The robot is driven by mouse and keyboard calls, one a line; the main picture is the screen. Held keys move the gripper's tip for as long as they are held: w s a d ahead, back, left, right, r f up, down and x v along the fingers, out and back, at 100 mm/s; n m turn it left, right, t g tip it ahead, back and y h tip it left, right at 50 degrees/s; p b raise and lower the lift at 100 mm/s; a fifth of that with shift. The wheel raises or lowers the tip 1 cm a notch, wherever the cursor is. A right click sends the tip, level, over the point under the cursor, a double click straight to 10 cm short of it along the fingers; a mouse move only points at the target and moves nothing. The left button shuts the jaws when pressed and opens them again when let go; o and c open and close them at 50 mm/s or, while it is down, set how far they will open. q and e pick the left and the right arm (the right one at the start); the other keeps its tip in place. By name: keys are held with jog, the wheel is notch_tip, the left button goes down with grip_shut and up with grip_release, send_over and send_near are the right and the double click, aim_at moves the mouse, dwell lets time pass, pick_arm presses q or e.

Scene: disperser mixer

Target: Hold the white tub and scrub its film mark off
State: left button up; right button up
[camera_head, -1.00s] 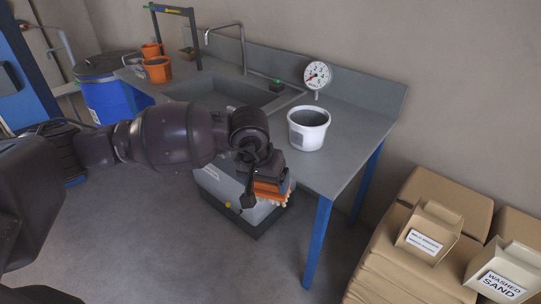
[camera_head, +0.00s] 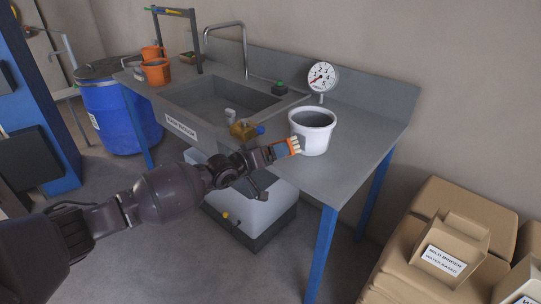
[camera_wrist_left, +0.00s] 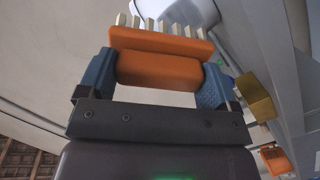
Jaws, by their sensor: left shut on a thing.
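The white tub (camera_head: 314,132) stands upright on the grey bench, right of the sink; its inside looks dark. A greyish patch (camera_head: 301,142) shows on its lower left side. My left gripper (camera_head: 284,151) is shut on an orange brush (camera_head: 292,145) with pale bristles. The bristles point at the tub's left side, close to the patch; I cannot tell whether they touch. In the left wrist view the orange brush (camera_wrist_left: 158,70) sits between the blue fingers, and the tub (camera_wrist_left: 188,12) is beyond the bristles. My right gripper is not in view.
The bench (camera_head: 355,150) has a sink (camera_head: 215,100) with a tap behind it. A yellowish item (camera_head: 242,130) stands at the sink's front edge. A dial gauge (camera_head: 321,77) rises behind the tub. The bench right of the tub is clear.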

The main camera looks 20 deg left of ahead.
pick_arm(q)
jog(key=shift+w+a+f+t, duration=0.3)
jog(key=shift+a+f+t, duration=0.15)
jog(key=shift+a, duration=0.15)
jog(key=shift+w, duration=0.15)
jog(key=shift+b+x, duration=0.8)
jog(key=shift+x, duration=0.45)
jog(key=shift+w+r, duration=0.1)
jog(key=shift+w, duration=0.55)
jog(key=shift+w+d+r+b, duration=0.1)
jog(key=shift+w+r+b, duration=0.1)
jog(key=shift+w+b, duration=0.2)
jog(key=shift+f, duration=0.15)
